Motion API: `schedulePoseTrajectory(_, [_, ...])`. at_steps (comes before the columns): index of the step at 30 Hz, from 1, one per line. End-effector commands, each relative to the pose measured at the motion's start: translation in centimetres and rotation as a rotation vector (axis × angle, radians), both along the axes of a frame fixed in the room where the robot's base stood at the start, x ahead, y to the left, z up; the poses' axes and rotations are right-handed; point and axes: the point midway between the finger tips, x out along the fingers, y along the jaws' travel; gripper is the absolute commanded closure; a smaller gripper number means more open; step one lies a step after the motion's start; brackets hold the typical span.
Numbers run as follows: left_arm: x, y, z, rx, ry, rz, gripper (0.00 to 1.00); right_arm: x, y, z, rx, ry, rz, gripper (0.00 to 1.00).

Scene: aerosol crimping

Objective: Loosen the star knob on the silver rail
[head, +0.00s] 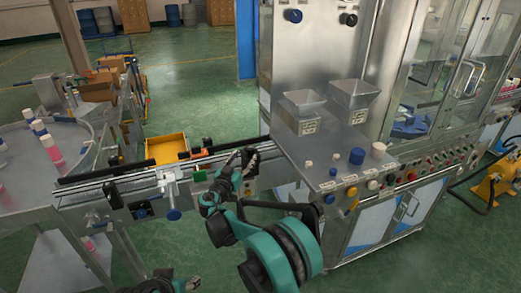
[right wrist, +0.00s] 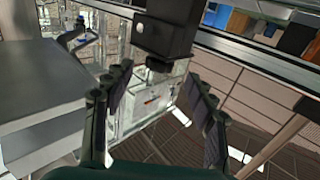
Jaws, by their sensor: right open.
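The silver rail (head: 128,183) runs across the left half of the head view. My right gripper (head: 242,159) is at the rail's right end, near the cabinet. In the right wrist view my right gripper (right wrist: 160,88) is open, its two dark fingers spread apart. A small dark knob (right wrist: 158,65) under a black block (right wrist: 168,28) shows between and beyond the fingertips, with nothing gripped. It looks like the star knob, but its lobes cannot be made out.
A blue-knobbed clamp (head: 173,213) hangs on the rail's front side. The steel cabinet (head: 310,60) with hoppers and a button panel stands right of the gripper. A yellow bin (head: 166,148) is behind the rail. A round table (head: 40,160) with cans is at left.

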Motion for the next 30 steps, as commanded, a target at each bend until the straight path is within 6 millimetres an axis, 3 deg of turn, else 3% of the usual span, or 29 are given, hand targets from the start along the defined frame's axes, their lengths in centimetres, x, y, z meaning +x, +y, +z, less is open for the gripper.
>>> schedulePoseTrajectory(10, [0.0, 0.0, -1.4, 0.0, 0.0, 0.0, 0.47, 5.0, -2.4, -0.2, 0.0, 0.0, -0.001, 0.44])
schedulePoseTrajectory(22, [0.0, 0.0, -1.5, 0.0, 0.0, 0.0, 0.47, 5.9, -2.7, 0.0, 0.0, 0.0, 0.001, 0.44])
schedulePoseTrajectory(27, [0.0, 0.0, -1.5, 0.0, 0.0, 0.0, 0.47, 5.9, -2.7, 0.0, 0.0, 0.0, 0.001, 0.88])
schedulePoseTrajectory(28, [0.0, 0.0, -1.5, 0.0, 0.0, 0.0, 0.47, 5.9, -2.7, 0.0, 0.0, 0.0, 0.001, 0.95])
schedulePoseTrajectory(30, [0.0, 0.0, -1.5, 0.0, 0.0, 0.0, 0.47, 5.9, -2.7, 0.0, 0.0, 0.0, 0.001, 0.95])
